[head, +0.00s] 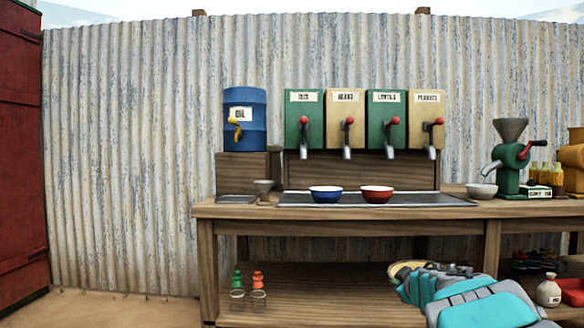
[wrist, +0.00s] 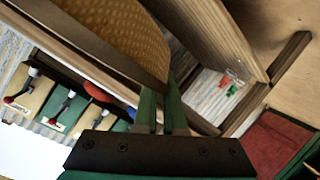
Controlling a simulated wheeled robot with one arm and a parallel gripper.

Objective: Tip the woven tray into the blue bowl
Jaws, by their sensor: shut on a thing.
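The blue bowl (head: 326,195) stands upright on the dark strip of the counter, left of the red bowl (head: 376,194). The woven tray (head: 404,268) shows in the head view as a small tan shape, partly hidden by my arm, in front of the counter and below its top. In the wrist view the woven tray (wrist: 118,30) is large, with a yellow-orange weave and a brown rim. My gripper (wrist: 162,88) is shut on its rim. The tray is apart from the blue bowl, lower and to its right. I cannot tell what lies in the tray.
A pale bowl (head: 481,192) and a green grinder (head: 512,165) are at the right. The counter's front edge (head: 340,211) lies between tray and bowls.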

